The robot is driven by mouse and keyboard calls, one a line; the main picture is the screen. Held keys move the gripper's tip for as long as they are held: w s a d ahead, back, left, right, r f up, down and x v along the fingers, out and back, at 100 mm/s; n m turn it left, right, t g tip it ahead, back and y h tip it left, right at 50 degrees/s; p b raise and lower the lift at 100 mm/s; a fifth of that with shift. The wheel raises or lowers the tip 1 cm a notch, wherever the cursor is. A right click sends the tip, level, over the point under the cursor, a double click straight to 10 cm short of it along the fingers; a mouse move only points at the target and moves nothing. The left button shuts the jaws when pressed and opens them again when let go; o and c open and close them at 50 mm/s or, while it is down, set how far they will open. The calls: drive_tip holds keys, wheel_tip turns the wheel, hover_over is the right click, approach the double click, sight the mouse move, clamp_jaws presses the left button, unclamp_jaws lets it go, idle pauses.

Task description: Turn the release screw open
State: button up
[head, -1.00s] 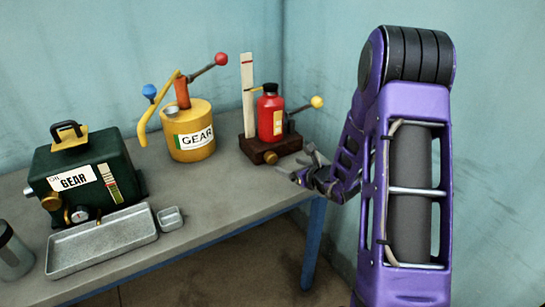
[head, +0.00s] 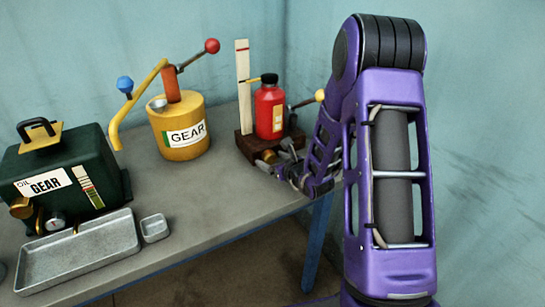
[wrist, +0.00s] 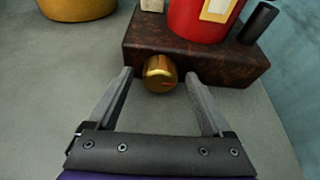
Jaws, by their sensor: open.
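The release screw is a brass knob (wrist: 160,74) on the front of a dark brown base (wrist: 236,66), and it also shows in the head view (head: 268,156). My gripper (wrist: 160,80) is open, with one finger on each side of the knob. Small gaps show between the fingers and the knob. The red bottle-shaped jack (head: 270,108) with a black cap stands upright on the base. In the head view my gripper (head: 281,164) is at the front of the base, partly covering it.
A yellow oil can (head: 181,146) with a crank stands left of the base. A green gear-oil box (head: 70,163), a grey tray (head: 85,262) and a small dish (head: 154,228) are further left. A white scale post (head: 243,75) stands behind. The table front is clear.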

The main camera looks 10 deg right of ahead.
idle(0.3)
clamp_jaws()
idle(0.3)
drive_tip(key=shift+m, duration=0.3)
drive_tip(key=shift+d+m+g+y+p, duration=0.15)
drive_tip(key=shift+m+g+y+p, duration=0.15)
drive_tip(key=shift+m+y+p, duration=0.6)
drive_tip(key=shift+w+m+y+p, duration=0.1)
drive_tip(key=shift+m+y+p, duration=0.55)
drive_tip(key=shift+m, duration=0.65)
drive_tip(key=shift+f+y, duration=0.1)
drive_tip(key=shift+y, duration=0.15)
unclamp_jaws()
